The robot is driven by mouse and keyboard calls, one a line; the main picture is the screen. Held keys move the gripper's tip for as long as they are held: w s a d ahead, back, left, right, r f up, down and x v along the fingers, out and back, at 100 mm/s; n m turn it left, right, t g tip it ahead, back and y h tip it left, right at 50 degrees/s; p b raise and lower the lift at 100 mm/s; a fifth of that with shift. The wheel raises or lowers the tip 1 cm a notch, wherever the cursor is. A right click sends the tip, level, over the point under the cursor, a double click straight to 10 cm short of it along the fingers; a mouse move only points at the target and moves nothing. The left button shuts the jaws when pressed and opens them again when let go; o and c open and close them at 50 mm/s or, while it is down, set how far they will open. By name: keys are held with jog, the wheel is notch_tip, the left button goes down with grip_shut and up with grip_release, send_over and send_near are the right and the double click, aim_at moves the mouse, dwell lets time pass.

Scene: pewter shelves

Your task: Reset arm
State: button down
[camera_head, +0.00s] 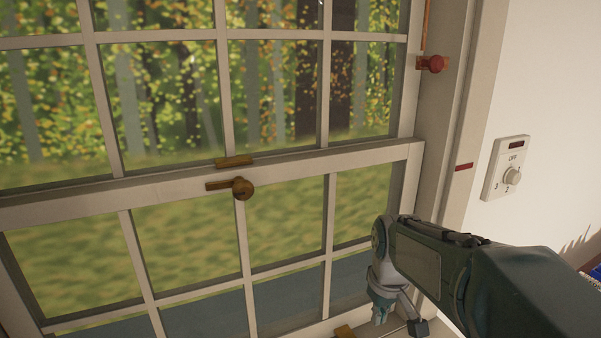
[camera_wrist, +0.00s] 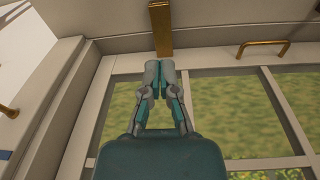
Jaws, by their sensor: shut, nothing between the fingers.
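My gripper (camera_wrist: 159,78) is shut and empty, with its fingertips together in the wrist view. Just past the tips in that view is a wooden piece (camera_wrist: 160,28) on the pale frame; I cannot tell whether the tips touch it. In the head view my arm reaches in from the lower right, and my gripper (camera_head: 381,314) hangs low in front of the window's lower right part. The window (camera_head: 150,184) has white bars and a middle rail.
A brass latch (camera_head: 241,188) sits on the middle rail. A red knob (camera_head: 432,63) is on the right frame. A dial switch (camera_head: 511,175) is on the white wall at right. A brass handle (camera_wrist: 263,45) shows on the frame in the wrist view.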

jog(key=s+r+m+t, duration=0.1)
jog(key=s+r+t, duration=0.1)
jog(key=s, duration=0.6)
jog(key=s+r+m+t, duration=0.2)
jog(key=s, duration=0.6)
jog(key=shift+s+a+m, duration=0.3)
jog(key=shift+s, duration=0.1)
dwell(1.2)
